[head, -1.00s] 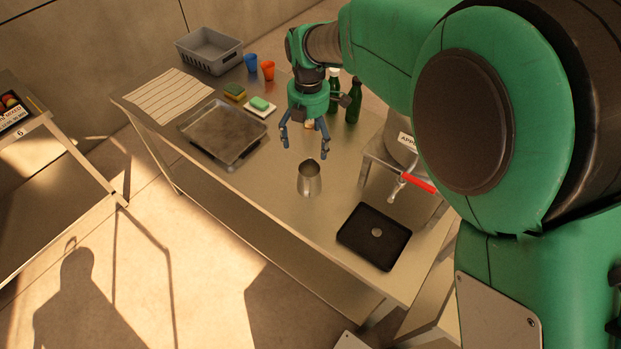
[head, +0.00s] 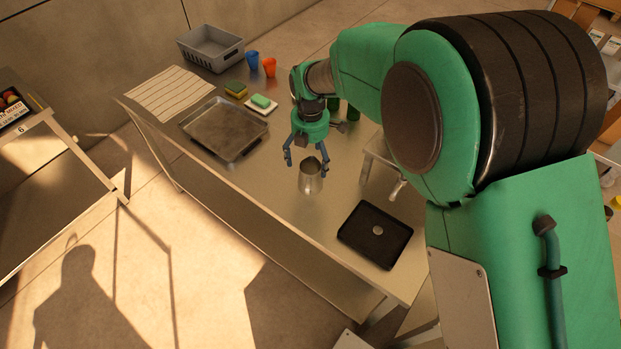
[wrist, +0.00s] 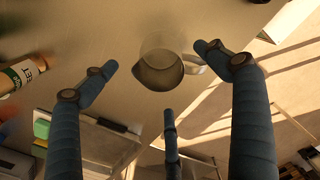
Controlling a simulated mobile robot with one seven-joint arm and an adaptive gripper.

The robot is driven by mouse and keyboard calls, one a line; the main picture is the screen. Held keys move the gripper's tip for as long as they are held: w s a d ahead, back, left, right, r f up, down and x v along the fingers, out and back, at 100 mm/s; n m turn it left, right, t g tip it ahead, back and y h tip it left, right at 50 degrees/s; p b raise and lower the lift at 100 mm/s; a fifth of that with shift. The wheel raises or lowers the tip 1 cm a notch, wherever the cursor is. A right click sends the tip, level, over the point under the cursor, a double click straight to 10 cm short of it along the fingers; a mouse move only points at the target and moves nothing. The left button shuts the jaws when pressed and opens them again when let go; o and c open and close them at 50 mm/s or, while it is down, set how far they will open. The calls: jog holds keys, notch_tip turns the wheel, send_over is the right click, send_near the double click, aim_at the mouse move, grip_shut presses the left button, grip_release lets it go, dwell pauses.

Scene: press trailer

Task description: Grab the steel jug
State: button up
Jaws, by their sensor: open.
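The steel jug (head: 311,178) stands upright on the steel table (head: 270,205), towards its front edge. In the wrist view the jug (wrist: 160,70) shows beyond the fingertips, with its handle to the right. My gripper (head: 306,163) is open above and just behind the jug in the head view. I cannot tell whether any fingertip touches the jug.
A black tray (head: 375,235) with a small round disc lies right of the jug. A metal stand (head: 378,160) is behind it. A baking tray (head: 222,128), a sponge (head: 235,88) and a grey basket (head: 210,48) are left. Bare table lies left of the jug.

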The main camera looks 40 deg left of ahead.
aim_at(310, 178)
jog(key=shift+f, duration=2.25)
jog(key=shift+d+f+b, duration=0.1)
jog(key=shift+f+b, duration=0.65)
jog(key=shift+f, duration=1.85)
jog(key=c, duration=1.4)
jog(key=shift+r, duration=0.15)
